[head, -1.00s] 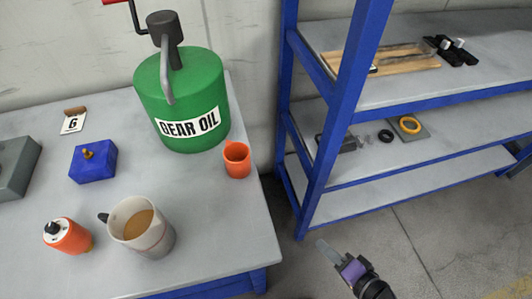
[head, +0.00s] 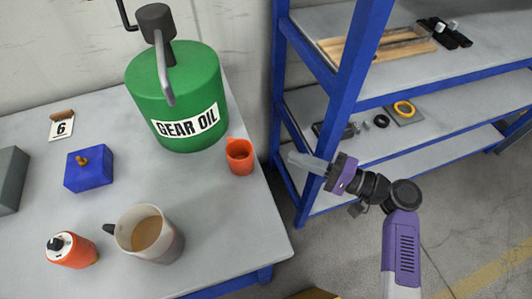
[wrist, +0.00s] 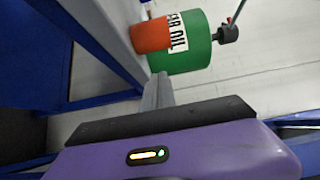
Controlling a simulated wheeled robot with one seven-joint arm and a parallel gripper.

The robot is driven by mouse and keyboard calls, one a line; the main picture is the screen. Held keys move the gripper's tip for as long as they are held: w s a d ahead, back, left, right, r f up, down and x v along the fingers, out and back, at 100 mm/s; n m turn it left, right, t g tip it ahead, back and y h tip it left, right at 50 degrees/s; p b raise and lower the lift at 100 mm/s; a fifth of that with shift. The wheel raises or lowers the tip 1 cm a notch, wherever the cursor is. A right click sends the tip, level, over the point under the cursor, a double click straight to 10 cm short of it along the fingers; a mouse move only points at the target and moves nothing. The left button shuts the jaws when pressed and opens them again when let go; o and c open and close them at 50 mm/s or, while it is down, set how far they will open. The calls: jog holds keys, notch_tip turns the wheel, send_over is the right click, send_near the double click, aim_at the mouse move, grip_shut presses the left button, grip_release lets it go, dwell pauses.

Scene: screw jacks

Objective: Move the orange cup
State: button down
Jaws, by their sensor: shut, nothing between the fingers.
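The orange cup (head: 240,157) stands upright on the table near its right edge, just to the right of the green gear oil can (head: 178,98). In the wrist view the orange cup (wrist: 151,36) shows beyond my fingers, in front of the green can (wrist: 185,45). My gripper (head: 295,158) is to the right of the cup, beyond the table edge, with its fingers pointing left toward the cup. The fingers (wrist: 158,92) are shut with nothing between them, and a gap separates them from the cup.
On the table (head: 215,235) are a mug of brown liquid (head: 147,234), an orange canister (head: 72,251), a blue block (head: 89,168), a number card (head: 61,128) and a grey block (head: 10,180). A blue-framed shelf (head: 345,100) stands behind my arm.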

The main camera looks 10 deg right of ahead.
aim_at(239, 152)
jog(key=w+a+p, duration=0.1)
jog(key=a, duration=0.7)
jog(key=shift+w+p, duration=0.35)
jog(key=a, duration=0.3)
jog(key=shift+s+a, duration=0.1)
jog(key=shift+s, duration=0.2)
